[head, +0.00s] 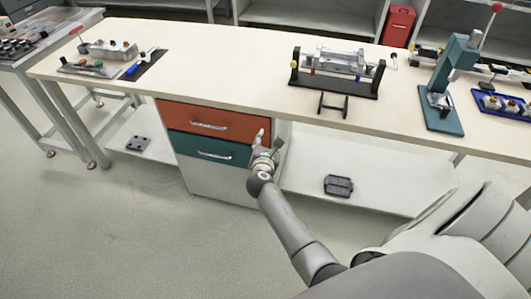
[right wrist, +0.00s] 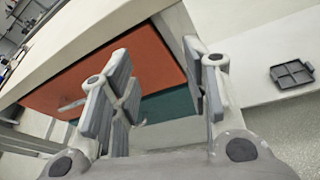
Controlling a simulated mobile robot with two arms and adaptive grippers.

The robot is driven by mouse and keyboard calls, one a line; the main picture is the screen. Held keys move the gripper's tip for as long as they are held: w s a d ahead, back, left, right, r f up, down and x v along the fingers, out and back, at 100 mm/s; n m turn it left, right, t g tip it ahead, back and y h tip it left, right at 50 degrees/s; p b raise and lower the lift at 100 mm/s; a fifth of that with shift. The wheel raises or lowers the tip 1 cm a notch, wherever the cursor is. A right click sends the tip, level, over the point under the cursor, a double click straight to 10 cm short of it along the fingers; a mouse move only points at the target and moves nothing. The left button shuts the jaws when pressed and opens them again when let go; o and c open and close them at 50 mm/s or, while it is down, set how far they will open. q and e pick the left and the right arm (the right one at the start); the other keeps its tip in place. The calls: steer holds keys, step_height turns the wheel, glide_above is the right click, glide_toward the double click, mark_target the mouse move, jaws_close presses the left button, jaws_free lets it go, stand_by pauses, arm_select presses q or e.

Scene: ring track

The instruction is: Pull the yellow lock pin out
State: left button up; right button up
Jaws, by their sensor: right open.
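A small yellow spot (head: 293,64), perhaps the yellow lock pin, shows at the left end post of a black-based fixture (head: 335,86) on the workbench in the head view. It is too small to make out its shape. My right gripper (head: 270,141) is open and empty, in front of the bench's drawers and below the tabletop edge. It is well apart from the fixture, lower and to its left. The right wrist view shows its spread fingers (right wrist: 165,95) with nothing between them. My left gripper is not in view.
The workbench (head: 215,60) has an orange drawer (head: 190,117) and a teal drawer (head: 190,145) below. A teal press (head: 446,85) stands right of the fixture. A tray of parts (head: 75,68) sits at the left. The tabletop's middle is clear.

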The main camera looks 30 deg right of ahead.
steer(key=shift+s+a+f+y, duration=0.2)
steer(key=shift+a+f, duration=0.1)
steer(key=shift+f, duration=0.4)
steer(key=shift+s+a+f+y, duration=0.2)
steer(key=shift+a+f, duration=0.1)
steer(key=shift+f, duration=0.35)
steer(key=s+a+f+m+g+y, duration=0.2)
steer(key=s+a+f+m+y, duration=0.15)
steer(key=s+f, duration=0.65)
steer(key=s+a+f+m+g+y, duration=0.25)
steer(key=s+a+f+m, duration=0.35)
steer(key=f, duration=0.9)
steer(key=s+a+f+m+g+y, duration=0.1)
steer(key=s+f+m, duration=0.3)
steer(key=s, duration=0.7)
steer(key=s+a+f+m+g+y, duration=0.1)
steer(key=s+f+m+g, duration=0.2)
steer(key=s, duration=0.9)
steer(key=s+a+f+m+g, duration=0.2)
steer(key=s+f+m, duration=0.3)
steer(key=s, duration=0.7)
steer(key=shift+f+y, duration=0.4)
steer(key=shift+f, duration=0.55)
steer(key=shift+s, duration=0.15)
